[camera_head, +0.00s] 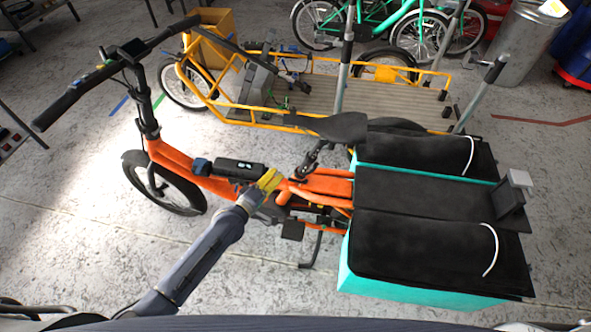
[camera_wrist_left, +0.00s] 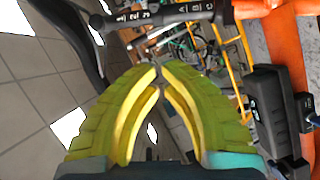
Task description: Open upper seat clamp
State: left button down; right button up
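A black saddle (camera_head: 342,127) sits above the orange cargo bike (camera_head: 325,185) on a dark seat post (camera_head: 312,160). Clamp details are too small to make out in the head view. In the left wrist view, a dark post with white letters and numbers (camera_wrist_left: 135,17) crosses the top. A black collar on it (camera_wrist_left: 224,14), apparently a seat clamp, is beside the lettering; whether its lever is open cannot be told. My left gripper (camera_head: 268,181) is over the orange frame, left of the post. In its wrist view the yellow fingers (camera_wrist_left: 160,69) meet at the tips, empty and apart from the post.
A black box (camera_wrist_left: 268,110) stands beside the orange frame (camera_wrist_left: 285,42) at the wrist view's right. A black device (camera_head: 240,169) is on the frame near my gripper. Teal-sided black bags (camera_head: 425,245) fill the bike's rear. A yellow cargo bike (camera_head: 300,122) stands behind.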

pick_arm(q)
jog(key=x, duration=1)
jog(key=shift+s+d+f, duration=0.25)
jog(key=shift+s+d, duration=0.35)
jog(key=shift+s, duration=0.25)
jog(key=shift+s+d+f, duration=0.25)
jog(key=shift+s+d, duration=0.3)
jog(key=shift+s, duration=0.25)
jog(key=shift+s+n, duration=0.1)
jog(key=shift+n, duration=0.2)
jog(key=shift+n+t+y, duration=0.3)
jog(key=shift+t+y, duration=0.2)
